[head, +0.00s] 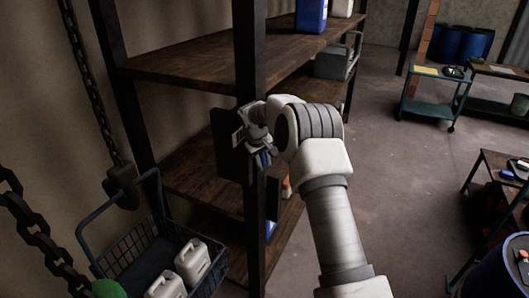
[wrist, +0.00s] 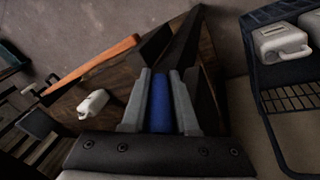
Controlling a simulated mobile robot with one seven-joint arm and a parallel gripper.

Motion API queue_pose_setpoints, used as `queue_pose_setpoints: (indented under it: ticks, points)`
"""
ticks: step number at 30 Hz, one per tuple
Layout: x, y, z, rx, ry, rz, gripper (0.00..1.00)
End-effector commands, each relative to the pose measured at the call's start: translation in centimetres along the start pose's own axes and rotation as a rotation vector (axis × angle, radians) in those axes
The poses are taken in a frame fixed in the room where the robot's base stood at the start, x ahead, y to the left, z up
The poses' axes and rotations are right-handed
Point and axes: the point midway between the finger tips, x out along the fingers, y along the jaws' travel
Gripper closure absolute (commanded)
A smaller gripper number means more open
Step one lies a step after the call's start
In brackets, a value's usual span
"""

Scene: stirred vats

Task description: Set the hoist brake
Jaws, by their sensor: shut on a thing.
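My gripper (head: 262,158) is at the dark upright post of the shelf rack, beside a dark plate (head: 228,145). In the wrist view its two grey fingers (wrist: 161,100) are shut on a blue handle (wrist: 161,110), which lies between them. The handle looks like the grip of the brake lever, but its pivot and the rest of it are hidden or too dark to tell. The hoist chain (head: 90,85) hangs at the left, with a dark hook block (head: 122,186) that carries a wire basket (head: 118,262).
White jugs (head: 193,260) stand in the basket, and one shows in the wrist view (wrist: 283,42). The wooden shelf rack (head: 190,65) and its post (head: 250,60) are close to my arm. A green cart (head: 432,103) stands farther back. The floor (head: 405,190) right of my arm is clear.

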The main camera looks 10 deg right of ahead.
Motion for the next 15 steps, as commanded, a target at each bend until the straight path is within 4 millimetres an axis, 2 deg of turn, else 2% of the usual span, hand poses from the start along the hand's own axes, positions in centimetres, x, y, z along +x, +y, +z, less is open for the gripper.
queue_pose_setpoints:
  ticks: [15]
  points:
    - [-0.09,-0.62,0.35,0.0,-0.152,-0.229,1.0]
